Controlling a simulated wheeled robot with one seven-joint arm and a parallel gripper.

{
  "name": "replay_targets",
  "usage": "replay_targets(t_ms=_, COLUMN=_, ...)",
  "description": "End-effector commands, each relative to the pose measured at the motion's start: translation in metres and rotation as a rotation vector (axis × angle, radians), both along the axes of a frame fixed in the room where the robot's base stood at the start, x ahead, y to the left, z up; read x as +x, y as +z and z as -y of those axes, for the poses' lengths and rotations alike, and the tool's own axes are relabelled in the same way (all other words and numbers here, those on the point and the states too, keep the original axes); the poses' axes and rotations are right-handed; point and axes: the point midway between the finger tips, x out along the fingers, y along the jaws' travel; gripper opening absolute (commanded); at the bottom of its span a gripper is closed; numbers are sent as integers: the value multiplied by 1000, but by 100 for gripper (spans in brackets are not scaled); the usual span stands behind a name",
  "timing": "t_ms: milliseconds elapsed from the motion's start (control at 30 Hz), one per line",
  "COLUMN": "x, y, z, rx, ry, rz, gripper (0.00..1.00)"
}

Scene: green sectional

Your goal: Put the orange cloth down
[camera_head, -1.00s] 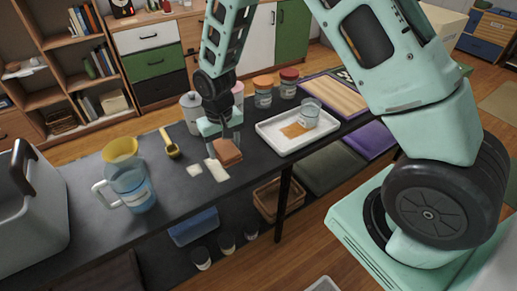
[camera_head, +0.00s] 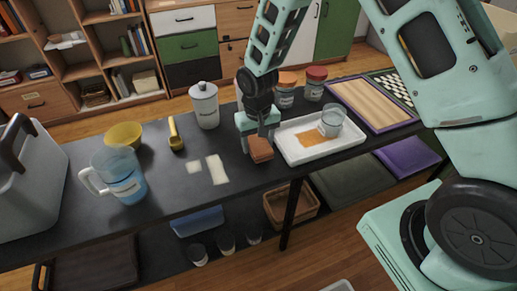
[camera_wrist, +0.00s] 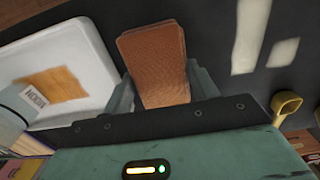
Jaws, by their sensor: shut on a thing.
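The orange cloth (camera_head: 260,149) is a folded, brownish-orange block. My gripper (camera_head: 258,138) is shut on it, just left of the white tray, over the dark table (camera_head: 190,207). In the wrist view the cloth (camera_wrist: 154,62) sticks out between the two fingers of my gripper (camera_wrist: 160,85). I cannot tell whether its lower end touches the table top.
The white tray (camera_head: 290,152) holds a clear glass (camera_head: 332,122) and an orange patch (camera_head: 313,138). Pale patches (camera_head: 217,169) lie on the table left of the cloth. A yellow scoop (camera_head: 175,135), a white canister (camera_head: 204,104) and a blue pitcher (camera_head: 122,178) stand further left.

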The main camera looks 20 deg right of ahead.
Motion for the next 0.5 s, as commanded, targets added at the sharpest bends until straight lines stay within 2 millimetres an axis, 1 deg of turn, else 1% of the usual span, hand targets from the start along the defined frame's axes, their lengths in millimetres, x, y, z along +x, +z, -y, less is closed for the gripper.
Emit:
replay_targets(t_ms=200, x=-1, y=-30, z=0, rx=-1, ry=1, rz=-5, gripper=37)
replay_targets(t_ms=233, x=-1, y=-32, z=0, rx=-1, ry=1, rz=-4, gripper=37)
replay_targets(t_ms=500, x=-1, y=-34, z=0, rx=0, ry=1, rz=-1, gripper=37)
